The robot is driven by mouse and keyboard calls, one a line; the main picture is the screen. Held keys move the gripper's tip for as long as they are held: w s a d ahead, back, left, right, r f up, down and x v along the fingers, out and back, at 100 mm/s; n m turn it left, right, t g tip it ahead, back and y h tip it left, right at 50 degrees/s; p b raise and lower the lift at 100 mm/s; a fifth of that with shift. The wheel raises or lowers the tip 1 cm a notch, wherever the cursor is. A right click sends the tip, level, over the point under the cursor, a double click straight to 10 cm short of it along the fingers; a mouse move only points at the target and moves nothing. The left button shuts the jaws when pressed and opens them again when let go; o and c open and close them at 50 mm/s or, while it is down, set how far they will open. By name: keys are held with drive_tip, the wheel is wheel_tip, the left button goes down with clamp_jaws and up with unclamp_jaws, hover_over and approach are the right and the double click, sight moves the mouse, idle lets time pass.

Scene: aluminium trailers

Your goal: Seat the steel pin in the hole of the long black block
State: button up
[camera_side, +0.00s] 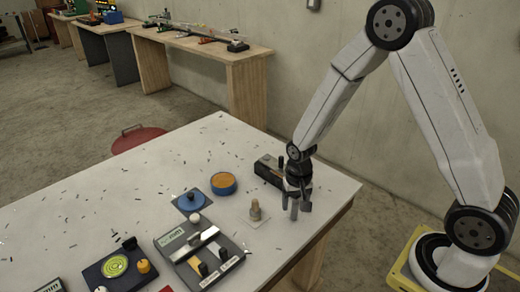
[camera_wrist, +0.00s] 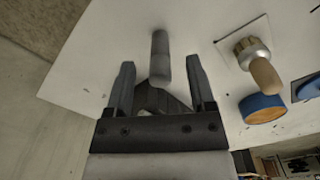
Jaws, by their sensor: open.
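The steel pin (camera_wrist: 160,58) is a grey cylinder that looks upright on the white table. In the wrist view it stands between the two fingers of my gripper (camera_wrist: 158,66), with a gap on either side. In the side view my gripper (camera_side: 298,205) is low over the table near its right edge, and a grey pin-like shape (camera_side: 293,210) shows at the fingers. A dark block (camera_side: 267,171), probably the long black block, lies behind my gripper and is partly hidden by it. Its hole cannot be made out. My gripper is open and holds nothing.
A wooden-topped peg (camera_side: 255,210) stands on a white pad left of my gripper. A blue round dish (camera_side: 223,184), a blue puck-like piece (camera_side: 191,200) and a grey device (camera_side: 200,252) lie farther left. Small dark bits are scattered over the white table (camera_side: 140,190).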

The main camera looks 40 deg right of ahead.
sight(296, 202)
idle(0.4)
clamp_jaws()
drive_tip(key=shift+r, duration=0.15)
drive_tip(key=shift+r, duration=4.9)
